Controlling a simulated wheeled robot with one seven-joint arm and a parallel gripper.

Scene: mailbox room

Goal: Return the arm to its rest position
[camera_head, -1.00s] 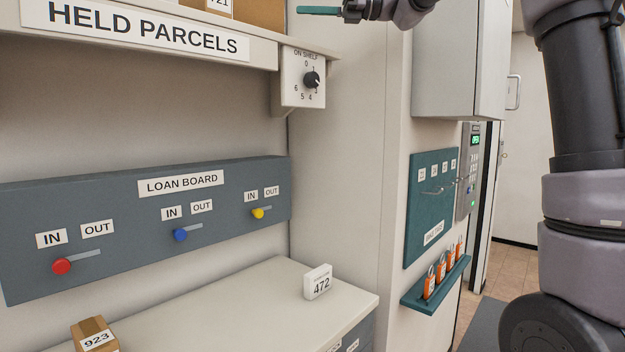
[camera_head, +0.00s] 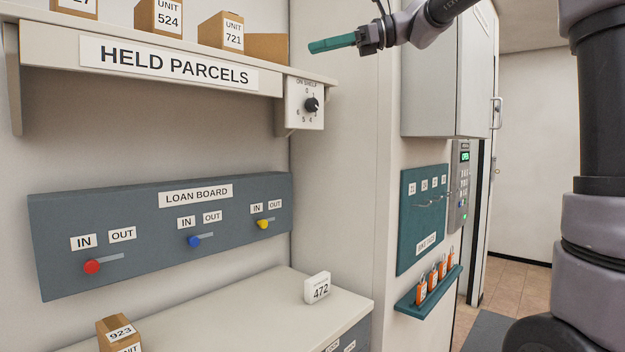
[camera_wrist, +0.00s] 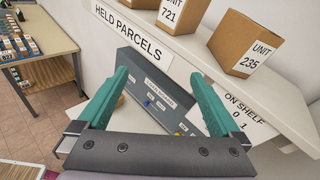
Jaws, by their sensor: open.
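My gripper (camera_head: 332,44) is up near the right end of the held parcels shelf (camera_head: 50,47), in front of the wall. In the wrist view its two teal fingers (camera_wrist: 160,92) are spread wide with nothing between them. The shelf and the loan board (camera_wrist: 150,95) lie beyond the fingers in that view. In the head view the fingers overlap, seen from the side. My arm runs from the gripper up and right, out of the picture.
Boxes stand on the shelf, including parcel 721 (camera_head: 221,32) and parcel 235 (camera_wrist: 247,43). A dial (camera_head: 311,104) hangs at the shelf's right end. A grey wall cabinet (camera_head: 447,78) is behind my arm. Parcel 923 (camera_head: 118,332) and tag 472 (camera_head: 317,288) stand on the counter below.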

